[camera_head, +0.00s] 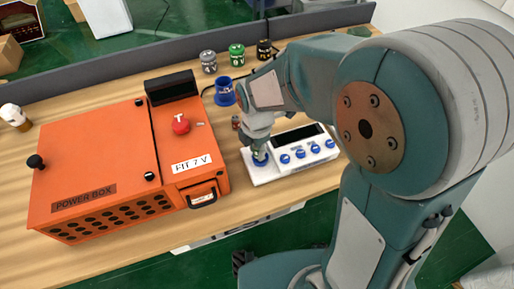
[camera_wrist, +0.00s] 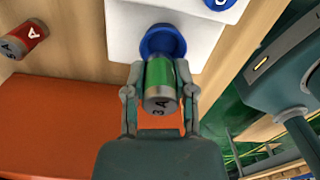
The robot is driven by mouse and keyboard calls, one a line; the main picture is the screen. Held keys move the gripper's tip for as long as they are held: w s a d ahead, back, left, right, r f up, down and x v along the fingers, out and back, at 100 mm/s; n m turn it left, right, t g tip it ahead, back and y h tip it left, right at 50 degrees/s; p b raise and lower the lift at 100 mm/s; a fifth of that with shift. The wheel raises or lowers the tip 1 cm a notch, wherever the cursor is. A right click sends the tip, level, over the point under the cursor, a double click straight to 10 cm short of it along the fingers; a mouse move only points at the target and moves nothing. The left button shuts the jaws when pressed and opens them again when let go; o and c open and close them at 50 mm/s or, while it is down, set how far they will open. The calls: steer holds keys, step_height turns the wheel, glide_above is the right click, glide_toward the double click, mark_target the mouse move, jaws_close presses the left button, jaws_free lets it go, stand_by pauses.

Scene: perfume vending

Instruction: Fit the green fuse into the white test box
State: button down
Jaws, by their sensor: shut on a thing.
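The green fuse (camera_wrist: 161,73), with a grey end cap marked 3A, is between the two fingers of my gripper (camera_wrist: 160,92), which is shut on it. Its far end meets the blue round socket (camera_wrist: 154,36) of the white test box (camera_wrist: 125,22). I cannot tell how deep it sits in there. In the head view, my gripper (camera_head: 258,146) points down over the left end of the white test box (camera_head: 265,177), and the fuse is mostly hidden by the fingers.
An orange power box (camera_head: 95,165) stands left of the test box. A red fuse (camera_wrist: 25,40) lies on the wooden table. A blue cup-like holder (camera_head: 225,92) and several fuse-like cylinders, one green (camera_head: 237,55), stand behind. Little free room lies between the boxes.

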steer(key=shift+d+f, duration=0.1)
steer(key=shift+f, duration=0.45)
steer(key=shift+r, duration=0.1)
steer(key=shift+r, duration=1.95)
